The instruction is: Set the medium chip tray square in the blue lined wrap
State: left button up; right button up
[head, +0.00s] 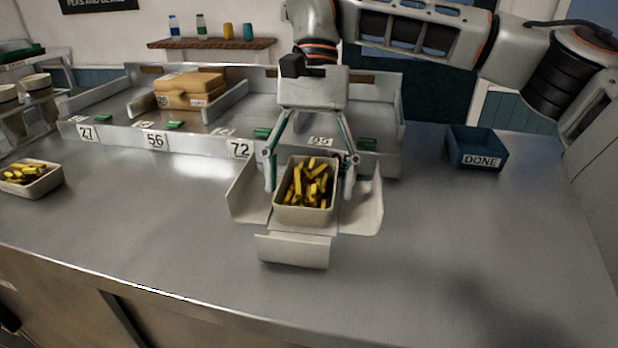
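The medium chip tray (304,216), a pale open tray full of yellow chips, stands upright over the middle of an unfolded wrap (362,210). The wrap's pale flaps stick out to the left, right and front; no blue lining shows clearly. My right gripper (309,184) points down from above, its spread fingers at the tray's left and right sides, close to the walls. I cannot tell whether the fingers press on it. The tray hides the wrap's middle, so full seating is unclear. My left gripper is out of view.
A smaller chip tray (32,186) stands at the far left. Behind is a metal rack (190,142) with number labels and a brown box (190,90). A blue DONE bin (478,150) stands at the right. The front counter is clear.

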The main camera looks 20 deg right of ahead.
aim_at(312, 185)
jog(key=p+v, duration=0.2)
jog(key=v, duration=1)
jog(key=shift+p, duration=0.4)
